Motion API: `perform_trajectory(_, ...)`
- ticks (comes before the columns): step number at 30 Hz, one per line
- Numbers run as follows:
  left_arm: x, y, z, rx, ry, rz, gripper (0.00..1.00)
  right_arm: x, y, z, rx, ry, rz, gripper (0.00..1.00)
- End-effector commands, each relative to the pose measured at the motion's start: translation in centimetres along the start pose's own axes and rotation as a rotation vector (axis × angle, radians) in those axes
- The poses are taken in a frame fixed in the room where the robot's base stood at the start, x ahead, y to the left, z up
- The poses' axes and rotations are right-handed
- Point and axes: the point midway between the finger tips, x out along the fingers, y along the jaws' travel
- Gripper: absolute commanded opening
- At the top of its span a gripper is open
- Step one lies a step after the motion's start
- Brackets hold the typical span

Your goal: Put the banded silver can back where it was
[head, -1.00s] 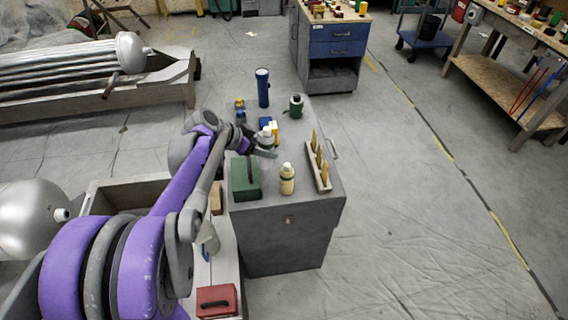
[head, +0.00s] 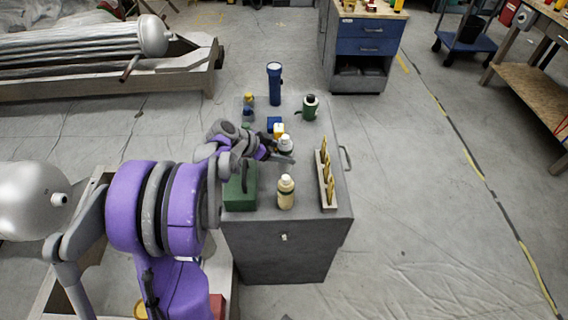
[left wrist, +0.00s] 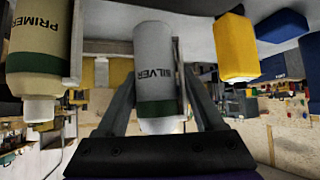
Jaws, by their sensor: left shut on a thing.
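The silver can (head: 285,144) has a white cap and a dark green band. In the left wrist view the can (left wrist: 155,70), lettered SILVER, stands between my two finger pads. My left gripper (head: 283,156) is shut on it, over the grey cabinet top (head: 255,203). The can looks upright; I cannot tell whether its base touches the top. A cream PRIMER bottle (head: 286,192) stands in front of it and also shows in the left wrist view (left wrist: 40,50). My right gripper is not in view.
Close behind the can are a yellow block (head: 279,129) and a blue block (head: 273,122). A green box (head: 239,190) is at left, a rack of brass-coloured pieces (head: 326,180) at right. A blue flashlight (head: 274,84) and a green can (head: 310,106) stand farther back.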

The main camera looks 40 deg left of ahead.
Motion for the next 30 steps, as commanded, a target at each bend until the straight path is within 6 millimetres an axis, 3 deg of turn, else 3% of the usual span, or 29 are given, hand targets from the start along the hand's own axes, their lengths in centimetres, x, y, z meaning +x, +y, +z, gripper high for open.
perform_trajectory(10,2.5,0.0,3.0,-0.001,0.0,0.0,0.49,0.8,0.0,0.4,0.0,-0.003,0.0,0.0)
perform_trajectory(21,2.8,0.0,3.4,-0.001,0.0,0.0,0.49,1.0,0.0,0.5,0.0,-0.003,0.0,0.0)
perform_trajectory(22,2.7,0.0,3.3,0.0,-0.001,0.0,0.74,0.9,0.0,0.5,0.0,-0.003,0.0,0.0)
perform_trajectory(24,2.7,0.0,3.3,0.0,0.0,0.0,0.87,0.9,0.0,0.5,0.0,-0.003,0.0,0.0)
perform_trajectory(26,2.7,0.0,3.3,0.0,0.0,0.0,0.98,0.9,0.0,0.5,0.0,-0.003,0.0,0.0)
perform_trajectory(30,2.7,0.0,3.3,0.0,0.0,0.0,0.99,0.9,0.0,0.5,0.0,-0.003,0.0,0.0)
